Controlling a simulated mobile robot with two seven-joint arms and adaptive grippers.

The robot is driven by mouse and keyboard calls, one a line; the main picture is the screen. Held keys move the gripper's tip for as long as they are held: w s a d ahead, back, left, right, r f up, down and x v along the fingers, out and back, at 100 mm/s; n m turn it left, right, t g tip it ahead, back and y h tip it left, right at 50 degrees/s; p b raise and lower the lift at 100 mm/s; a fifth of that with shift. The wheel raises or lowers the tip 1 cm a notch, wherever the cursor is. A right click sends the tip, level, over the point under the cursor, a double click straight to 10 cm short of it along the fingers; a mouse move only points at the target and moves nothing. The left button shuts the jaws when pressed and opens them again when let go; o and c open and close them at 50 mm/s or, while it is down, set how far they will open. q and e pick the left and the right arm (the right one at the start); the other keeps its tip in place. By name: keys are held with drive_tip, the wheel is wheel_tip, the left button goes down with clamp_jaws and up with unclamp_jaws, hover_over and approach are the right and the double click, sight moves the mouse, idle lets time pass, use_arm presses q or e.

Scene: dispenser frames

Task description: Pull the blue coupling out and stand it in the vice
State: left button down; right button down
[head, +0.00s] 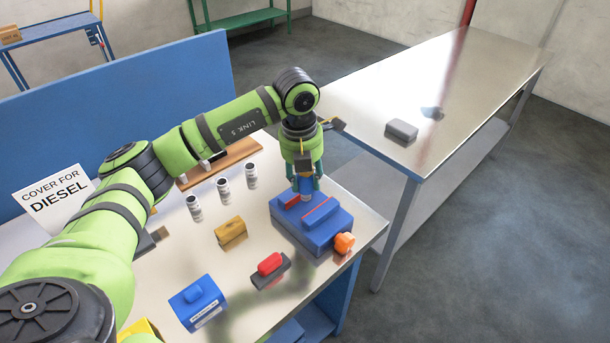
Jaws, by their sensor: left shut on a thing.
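The blue coupling (306,185) is between the fingers of my left gripper (306,182), which points down and is shut on it. The coupling looks upright, with a paler lower end. It is at the vice (318,238), a blue block with red strips along its top and an orange knob (344,243) at its front right. The coupling's lower end is close to the gap between the red strips; I cannot tell whether it touches the vice. The fingers hide part of the coupling. My right gripper is out of view.
Three small black-and-white cylinders (223,190) stand left of the vice. Near them are a brass-coloured block (231,232), a red piece on a dark base (270,264) and a blue labelled box (198,302). A wooden board (238,152) lies behind. A second metal table (450,85) stands right.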

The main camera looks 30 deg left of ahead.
use_arm(q)
drive_tip(key=shift+f+b, duration=0.95)
drive_tip(key=shift+f, duration=0.25)
drive_tip(key=c, duration=0.7)
unclamp_jaws()
drive_tip(key=shift+r, duration=0.1)
drive_tip(key=r, duration=0.8)
drive_tip(key=s+r, duration=0.1)
drive_tip(key=r, duration=0.3)
drive_tip(key=shift+s+a, duration=0.1)
drive_tip(key=shift+a, duration=0.05)
